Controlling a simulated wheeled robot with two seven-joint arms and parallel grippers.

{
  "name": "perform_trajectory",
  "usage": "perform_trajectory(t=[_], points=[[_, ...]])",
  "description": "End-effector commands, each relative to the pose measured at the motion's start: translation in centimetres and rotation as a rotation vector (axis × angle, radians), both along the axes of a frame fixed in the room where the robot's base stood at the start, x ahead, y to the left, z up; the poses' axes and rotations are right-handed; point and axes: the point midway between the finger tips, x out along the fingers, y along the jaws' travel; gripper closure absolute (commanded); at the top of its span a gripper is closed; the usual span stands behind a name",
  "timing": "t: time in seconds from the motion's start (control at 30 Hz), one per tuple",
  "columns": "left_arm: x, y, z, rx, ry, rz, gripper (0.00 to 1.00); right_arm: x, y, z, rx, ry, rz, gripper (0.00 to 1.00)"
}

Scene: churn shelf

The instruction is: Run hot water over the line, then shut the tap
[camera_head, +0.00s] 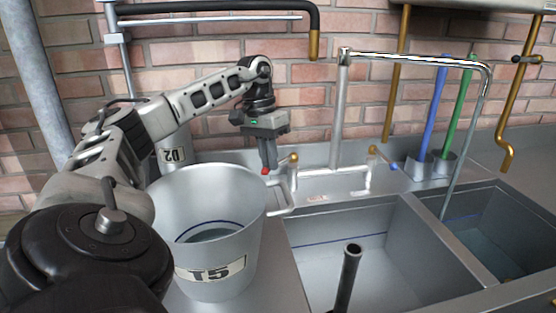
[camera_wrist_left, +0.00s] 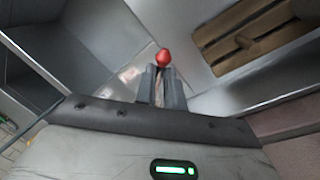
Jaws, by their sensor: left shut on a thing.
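The steel tap stands behind the sinks. Its tall swan-neck spout (camera_head: 415,58) arches right over the right basin (camera_head: 490,240). A thin grey length hangs from it into that basin; I cannot tell how much is pipe and how much water. My left gripper (camera_head: 268,166) is shut at the red-tipped left tap lever (camera_head: 281,165), its fingertips at the red end. In the left wrist view the red knob (camera_wrist_left: 163,57) shows at the tips of the gripper fingers (camera_wrist_left: 162,80). The blue-tipped right lever (camera_head: 384,159) is free. My right gripper is not in view.
A large steel bucket marked T5 (camera_head: 245,215) stands left of the left basin (camera_head: 400,265), close under my left arm. A dark upright pipe (camera_head: 348,272) rises at the left basin's front. Blue and green handles (camera_head: 434,110) stand behind the right basin.

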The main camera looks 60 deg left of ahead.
Motion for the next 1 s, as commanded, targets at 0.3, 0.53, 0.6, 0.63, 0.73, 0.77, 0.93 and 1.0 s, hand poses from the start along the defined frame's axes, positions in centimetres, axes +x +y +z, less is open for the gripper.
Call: perform_trajectory(t=[0.3, 0.53, 0.6, 0.63, 0.73, 0.77, 0.93, 1.0], points=[[0.0, 0.1, 0.1, 0.002, 0.0, 0.0, 1.0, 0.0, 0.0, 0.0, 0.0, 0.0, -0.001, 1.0], [0.0, 0.1, 0.0, 0.002, 0.0, 0.0, 0.68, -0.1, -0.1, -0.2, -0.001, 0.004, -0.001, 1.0], [0.0, 0.1, 0.0, 0.002, 0.001, 0.0, 0.68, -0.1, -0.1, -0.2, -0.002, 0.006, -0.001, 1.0], [0.0, 0.1, 0.0, 0.002, 0.001, 0.0, 0.68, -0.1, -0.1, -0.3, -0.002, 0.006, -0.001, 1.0], [0.0, 0.0, 0.2, 0.001, 0.0, 0.0, 0.68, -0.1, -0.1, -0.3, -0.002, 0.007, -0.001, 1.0], [0.0, 0.0, 0.3, 0.001, 0.0, -0.001, 0.68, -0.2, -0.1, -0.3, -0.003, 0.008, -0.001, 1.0], [0.1, 0.0, 2.5, 0.0, -0.004, 0.0, 0.68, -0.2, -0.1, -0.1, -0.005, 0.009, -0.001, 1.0], [-0.2, -0.2, 3.8, 0.002, -0.003, -0.002, 0.68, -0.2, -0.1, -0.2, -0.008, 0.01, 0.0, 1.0]])
